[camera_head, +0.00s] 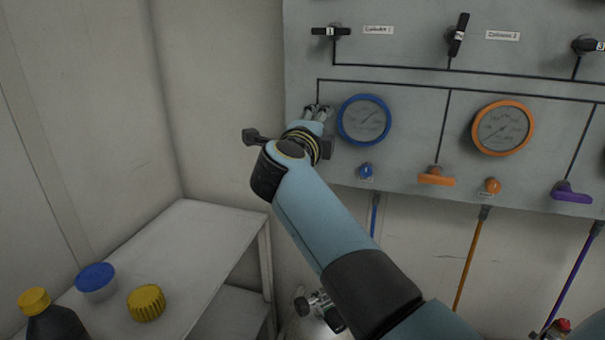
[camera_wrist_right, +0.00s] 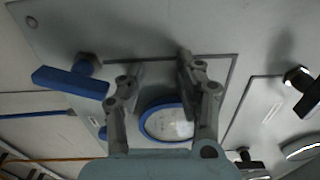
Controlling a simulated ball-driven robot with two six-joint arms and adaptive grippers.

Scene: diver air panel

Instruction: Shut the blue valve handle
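The blue valve handle (camera_wrist_right: 72,82) shows in the right wrist view as a flat blue bar on a dark stem, to the left of my right gripper's fingers. In the head view I cannot see it; my arm and gripper cover that part of the panel. My right gripper (camera_wrist_right: 160,68) has its two fingers apart with nothing between them, beside the handle and not around it. In the head view the right gripper (camera_head: 318,113) is at the panel's left edge, left of the blue gauge (camera_head: 364,121). My left gripper is not in view.
The grey panel (camera_head: 410,120) also carries an orange handle (camera_head: 436,177), a purple handle (camera_head: 571,192), an orange gauge (camera_head: 503,128), a blue knob (camera_head: 366,170) and black valves above. A white table (camera_head: 200,235) with a dark bottle (camera_head: 55,320) and lids stands at lower left.

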